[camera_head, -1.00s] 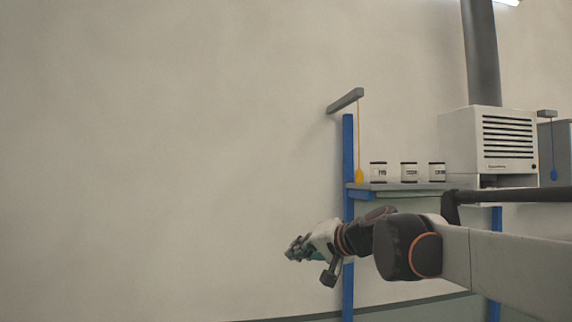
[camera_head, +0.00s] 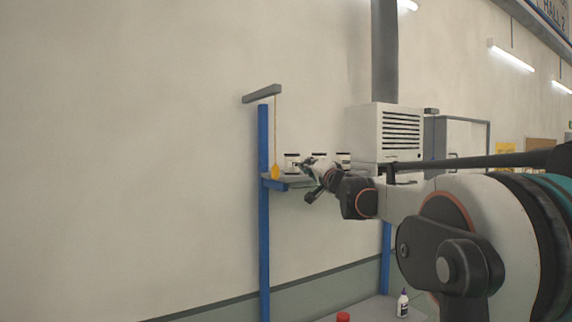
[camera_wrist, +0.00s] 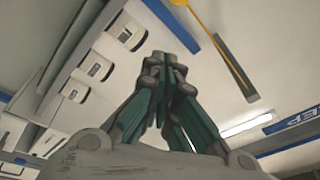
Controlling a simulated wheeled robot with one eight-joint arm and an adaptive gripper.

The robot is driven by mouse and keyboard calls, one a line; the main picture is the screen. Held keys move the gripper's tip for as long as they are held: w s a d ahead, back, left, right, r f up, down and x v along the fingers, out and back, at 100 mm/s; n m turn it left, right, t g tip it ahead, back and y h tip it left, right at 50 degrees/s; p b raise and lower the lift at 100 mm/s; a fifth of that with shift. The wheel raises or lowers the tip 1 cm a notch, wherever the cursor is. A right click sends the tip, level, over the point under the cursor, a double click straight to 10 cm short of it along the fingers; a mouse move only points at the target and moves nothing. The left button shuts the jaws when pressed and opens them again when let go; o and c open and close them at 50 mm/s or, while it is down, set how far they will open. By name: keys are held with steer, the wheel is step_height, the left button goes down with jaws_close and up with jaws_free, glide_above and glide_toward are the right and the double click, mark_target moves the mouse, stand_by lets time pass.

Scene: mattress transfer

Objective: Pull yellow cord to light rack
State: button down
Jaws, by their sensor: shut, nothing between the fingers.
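The yellow cord (camera_head: 275,128) hangs from a grey bracket (camera_head: 262,93) on top of the rack's blue post (camera_head: 263,215). Its yellow pull (camera_head: 276,172) hangs near the shelf's left end. My gripper (camera_head: 306,164) shows just right of the pull in the head view, in front of the white cans. In the wrist view my gripper (camera_wrist: 172,58) has its fingertips together, empty. The yellow cord (camera_wrist: 212,38) passes above and right of them there, apart from the fingers in the picture. The depth gap between gripper and pull is unclear.
White cans (camera_head: 291,162) stand on the grey rack shelf (camera_head: 288,177), partly behind my gripper. A white louvred heater box (camera_head: 385,133) is to their right. A bottle (camera_head: 402,303) and a red-topped item (camera_head: 343,317) are low. The wall to the left is bare.

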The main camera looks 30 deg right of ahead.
mark_target(275, 171)
steer(key=a+p+x, duration=0.1)
steer(key=p+x, duration=0.2)
steer(key=x, duration=0.7)
steer(key=shift+s+a+f+p, duration=0.15)
steer(key=shift+a+f+p, duration=0.2)
steer(key=shift+a+f, duration=0.25)
steer(key=shift+s+a+f+p, duration=0.15)
steer(key=shift+a+f+p, duration=0.15)
steer(key=shift+a+f, duration=0.35)
